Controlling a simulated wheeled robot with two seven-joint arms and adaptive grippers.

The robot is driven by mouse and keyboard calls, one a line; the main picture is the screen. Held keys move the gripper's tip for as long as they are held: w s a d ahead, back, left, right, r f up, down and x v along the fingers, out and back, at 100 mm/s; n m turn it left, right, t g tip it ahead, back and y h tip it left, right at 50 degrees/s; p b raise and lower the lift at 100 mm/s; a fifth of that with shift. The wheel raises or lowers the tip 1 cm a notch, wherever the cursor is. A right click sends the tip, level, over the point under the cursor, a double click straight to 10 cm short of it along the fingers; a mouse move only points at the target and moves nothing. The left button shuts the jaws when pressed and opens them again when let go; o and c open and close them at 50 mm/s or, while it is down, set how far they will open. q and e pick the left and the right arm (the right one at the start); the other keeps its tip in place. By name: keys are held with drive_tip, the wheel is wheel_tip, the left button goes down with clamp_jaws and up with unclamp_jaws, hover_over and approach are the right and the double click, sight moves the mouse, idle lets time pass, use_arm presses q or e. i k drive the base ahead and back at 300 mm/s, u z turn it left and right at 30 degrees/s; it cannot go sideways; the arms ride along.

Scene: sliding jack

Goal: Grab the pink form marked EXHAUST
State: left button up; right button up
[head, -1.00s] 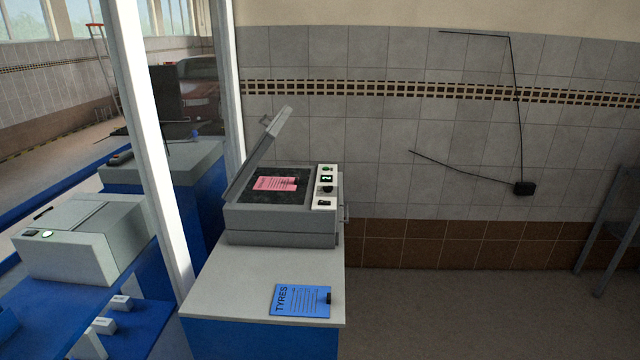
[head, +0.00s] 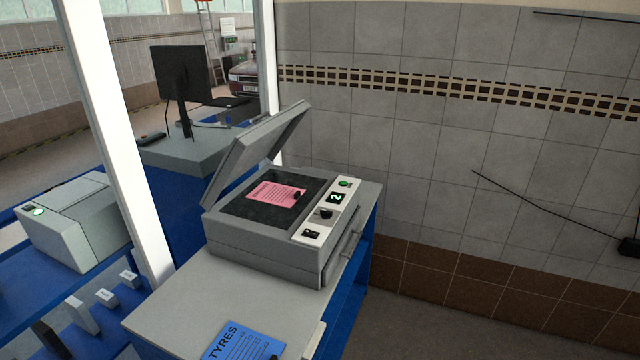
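A pink form (head: 276,194) lies on the dark glass bed of a grey copier (head: 265,250), whose lid (head: 255,150) stands open and tilted. The form's print is too small to read, so I cannot tell whether it says EXHAUST. A small dark piece sits at its right edge. A blue form marked TYRES (head: 243,341) lies on the counter in front of the copier, cut off by the bottom edge. Neither of my grippers is in view.
The copier stands on a white-topped blue counter (head: 165,318). Its control panel (head: 326,213) shows a green 2. A white post (head: 115,140) rises left of the counter. Another grey machine (head: 80,222) stands further left. A tiled wall is behind at right, with open floor below.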

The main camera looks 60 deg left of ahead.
sight(275, 194)
drive_tip(key=i, duration=2.15)
drive_tip(key=u, duration=3.4)
